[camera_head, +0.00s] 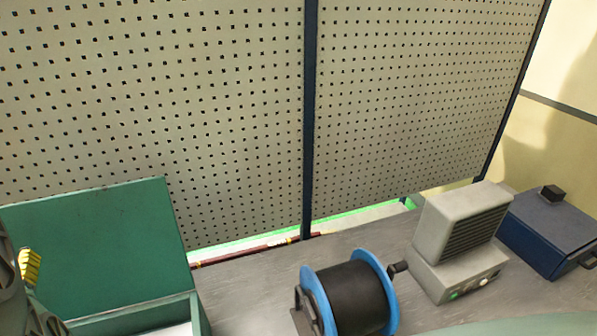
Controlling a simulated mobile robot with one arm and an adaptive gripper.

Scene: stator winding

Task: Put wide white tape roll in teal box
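The teal box (105,245) stands at the lower left with its lid raised. Only the top of its open body shows, with a pale patch inside at the bottom edge of the view. A dark grey part of what looks like my gripper (22,290) shows at the left edge, in front of the box's lid. A small yellow ribbed piece is beside it. Most of the gripper is cut off, so I cannot tell its opening or whether it holds anything. I see no wide white tape roll in this view.
A blue-flanged spool of black material (355,300) stands on the grey bench (270,280). Right of it are a grey vented device (460,240) and a dark blue case (550,235). A perforated panel (420,90) rises behind. Bare bench shows between box and spool.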

